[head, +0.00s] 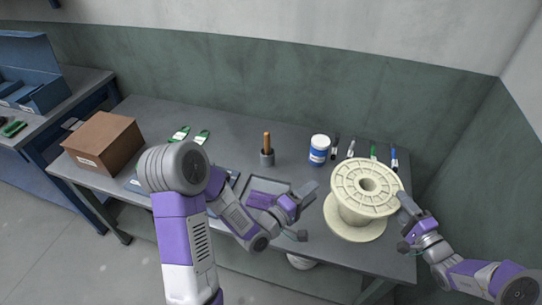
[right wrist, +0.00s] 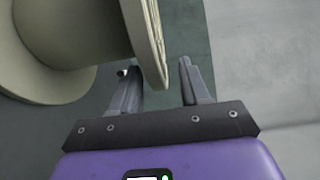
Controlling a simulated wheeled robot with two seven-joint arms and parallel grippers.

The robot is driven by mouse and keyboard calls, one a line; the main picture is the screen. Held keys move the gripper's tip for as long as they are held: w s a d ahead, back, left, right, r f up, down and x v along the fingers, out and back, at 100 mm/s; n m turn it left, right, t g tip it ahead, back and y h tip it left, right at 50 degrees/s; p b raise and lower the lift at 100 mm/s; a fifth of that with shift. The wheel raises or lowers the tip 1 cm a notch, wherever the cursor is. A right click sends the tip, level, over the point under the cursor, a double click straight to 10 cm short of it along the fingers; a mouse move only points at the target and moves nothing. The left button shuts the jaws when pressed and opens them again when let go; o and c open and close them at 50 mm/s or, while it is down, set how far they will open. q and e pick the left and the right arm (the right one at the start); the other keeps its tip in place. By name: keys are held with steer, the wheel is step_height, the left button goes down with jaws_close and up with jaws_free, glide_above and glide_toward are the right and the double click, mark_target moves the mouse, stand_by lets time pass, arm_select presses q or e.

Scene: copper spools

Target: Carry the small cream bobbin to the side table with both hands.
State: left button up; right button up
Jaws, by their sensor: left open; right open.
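The cream bobbin (head: 362,217) stands upright on the grey table (head: 232,132) at its right end, with a wide ribbed top flange and a round hole. My left gripper (head: 305,212) is open and empty, just left of the bobbin and apart from it. My right gripper (head: 404,222) is open at the bobbin's right side, close to the top flange. In the right wrist view the bobbin (right wrist: 70,35) fills the upper left. Its flange edge shows in the gap between the open right fingers (right wrist: 158,85); contact cannot be told.
A blue side table (head: 40,150) with a blue bin stands at far left. Walls close the back and right.

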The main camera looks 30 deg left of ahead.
steer(key=v, duration=1)
steer(key=shift+s, duration=0.1)
